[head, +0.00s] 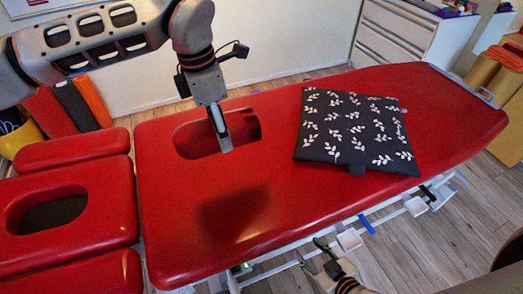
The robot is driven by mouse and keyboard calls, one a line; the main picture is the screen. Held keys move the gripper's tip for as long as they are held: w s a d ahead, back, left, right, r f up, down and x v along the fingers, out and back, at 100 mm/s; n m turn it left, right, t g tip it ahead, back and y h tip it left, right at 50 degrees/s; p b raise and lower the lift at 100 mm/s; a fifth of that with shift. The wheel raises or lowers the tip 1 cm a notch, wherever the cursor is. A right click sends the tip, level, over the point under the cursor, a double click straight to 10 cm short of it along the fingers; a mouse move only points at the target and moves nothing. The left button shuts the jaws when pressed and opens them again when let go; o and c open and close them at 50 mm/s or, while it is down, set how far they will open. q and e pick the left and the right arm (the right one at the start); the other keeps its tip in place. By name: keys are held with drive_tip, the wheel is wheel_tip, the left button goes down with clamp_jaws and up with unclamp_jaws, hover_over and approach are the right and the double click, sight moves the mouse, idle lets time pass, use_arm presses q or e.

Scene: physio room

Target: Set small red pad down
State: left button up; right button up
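A long red treatment table (330,215) fills the middle of the head view. It has an oval opening (190,140) with red sides near its left end. My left gripper (224,146) points down over this opening and is seen edge-on, so its finger gap is hidden. I see no separate small red pad for certain; the red around the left fingers blends with the table. My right gripper (316,254) is low in the view, beside the table's near edge, with its fingers apart and nothing between them.
A dark cushion with white leaves (352,128) lies on the table's right half. A red headrest (95,205) with a dark face hole adjoins the left end. A white drawer cabinet (395,35) stands behind. The table's near middle is clear.

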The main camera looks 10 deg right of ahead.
use_arm(q)
wheel_tip(320, 180, down, 15)
drive_tip(key=shift+f+b, duration=0.1)
drive_tip(key=shift+b, duration=0.35)
drive_tip(key=shift+f, duration=0.35)
wheel_tip(320, 180, down, 4)
drive_tip(key=shift+f, duration=0.1)
drive_tip(key=o, duration=1.1)
drive_tip(key=shift+o, duration=0.5)
